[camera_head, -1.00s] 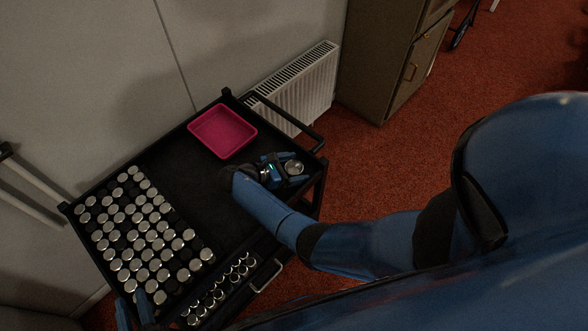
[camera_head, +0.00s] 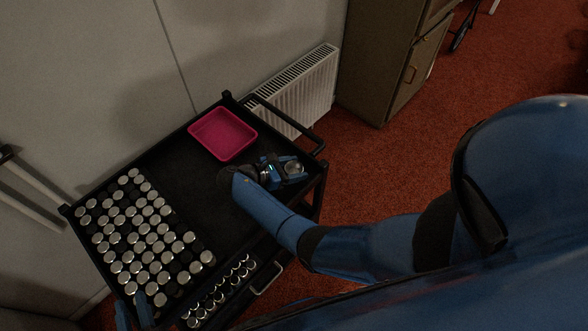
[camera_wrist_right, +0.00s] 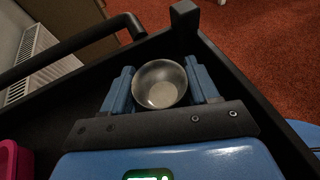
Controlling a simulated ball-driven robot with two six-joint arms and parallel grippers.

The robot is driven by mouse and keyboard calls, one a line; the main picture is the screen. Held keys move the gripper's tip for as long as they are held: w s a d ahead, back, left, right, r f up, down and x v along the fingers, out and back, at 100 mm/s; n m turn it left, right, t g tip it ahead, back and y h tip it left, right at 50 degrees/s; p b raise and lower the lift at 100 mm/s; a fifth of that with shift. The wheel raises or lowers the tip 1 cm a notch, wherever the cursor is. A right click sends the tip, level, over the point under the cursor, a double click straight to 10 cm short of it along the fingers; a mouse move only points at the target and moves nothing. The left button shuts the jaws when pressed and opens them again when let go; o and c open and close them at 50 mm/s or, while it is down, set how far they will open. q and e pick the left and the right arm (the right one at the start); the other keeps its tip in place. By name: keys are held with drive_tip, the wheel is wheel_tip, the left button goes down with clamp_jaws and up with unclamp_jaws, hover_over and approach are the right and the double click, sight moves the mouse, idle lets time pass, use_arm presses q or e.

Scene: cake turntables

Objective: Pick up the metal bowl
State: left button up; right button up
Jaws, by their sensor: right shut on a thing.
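The metal bowl (camera_head: 293,168) is small, round and silvery, at the right corner of the black cart top. It also shows in the right wrist view (camera_wrist_right: 160,86), upright and empty. My right gripper (camera_wrist_right: 159,68) is shut on the bowl, one blue finger against each side. In the head view my right gripper (camera_head: 288,167) is low at the cart's right corner. I cannot tell whether the bowl is clear of the surface. My left gripper (camera_head: 135,312) is at the bottom left edge of the view, its two blue fingers apart with nothing seen between them.
A pink tray (camera_head: 222,134) stands at the back of the cart (camera_head: 185,185). Many silver-topped cylinders (camera_head: 137,235) fill the left part, and more shiny round pieces (camera_head: 218,290) line the front rail. A raised black rim and handle (camera_wrist_right: 75,58) border the bowl's corner. A radiator (camera_head: 300,88) stands behind.

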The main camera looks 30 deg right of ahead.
wheel_tip(320, 180, up, 19)
drive_tip(key=p, duration=0.4)
drive_tip(key=w+a+n+t+y, duration=0.4)
drive_tip(key=w+n+t+y, duration=0.1)
drive_tip(key=w+n+t, duration=0.5)
drive_tip(key=s+f+n+t+y, duration=0.2)
drive_tip(key=s+n+t+y, duration=0.1)
drive_tip(key=s, duration=0.3)
drive_tip(key=shift+s+n+y, duration=0.3)
drive_tip(key=shift+n+y, duration=0.4)
drive_tip(key=shift+n, duration=0.2)
drive_tip(key=shift+a, duration=0.15)
